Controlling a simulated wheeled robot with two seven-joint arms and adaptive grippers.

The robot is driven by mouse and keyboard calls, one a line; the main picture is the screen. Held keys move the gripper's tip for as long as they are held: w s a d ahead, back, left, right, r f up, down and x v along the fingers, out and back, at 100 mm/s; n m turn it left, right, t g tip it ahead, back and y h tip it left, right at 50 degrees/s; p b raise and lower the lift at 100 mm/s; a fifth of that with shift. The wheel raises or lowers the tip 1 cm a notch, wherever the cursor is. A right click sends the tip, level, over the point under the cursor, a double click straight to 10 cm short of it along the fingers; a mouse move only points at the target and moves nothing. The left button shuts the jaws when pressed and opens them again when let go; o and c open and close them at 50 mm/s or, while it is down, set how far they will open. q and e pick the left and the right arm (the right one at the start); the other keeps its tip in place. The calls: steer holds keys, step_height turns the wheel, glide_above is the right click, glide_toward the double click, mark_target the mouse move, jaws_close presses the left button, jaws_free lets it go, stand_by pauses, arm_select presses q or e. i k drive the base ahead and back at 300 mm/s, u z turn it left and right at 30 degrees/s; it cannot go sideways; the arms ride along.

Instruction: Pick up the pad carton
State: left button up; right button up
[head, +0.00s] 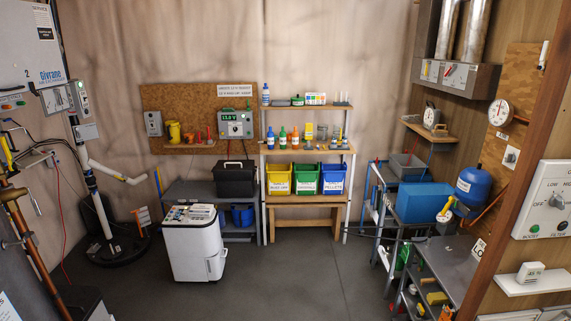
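No object is clearly readable as the pad carton. Another small box (315,99), white with coloured patches, stands on the top tier of the back rack. Neither of my grippers is in view.
A white wheeled unit (193,245) stands on the floor left of centre. A wooden rack (307,198) with yellow, green and blue bins is at the back. A grey bench (455,266) with lower shelves stands at right. The middle floor (300,285) is clear.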

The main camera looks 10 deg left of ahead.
mark_target(197, 209)
steer(key=u, duration=0.25)
steer(key=i, duration=2)
steer(key=u, duration=1)
steer(key=i, duration=2.1)
steer(key=u, duration=0.5)
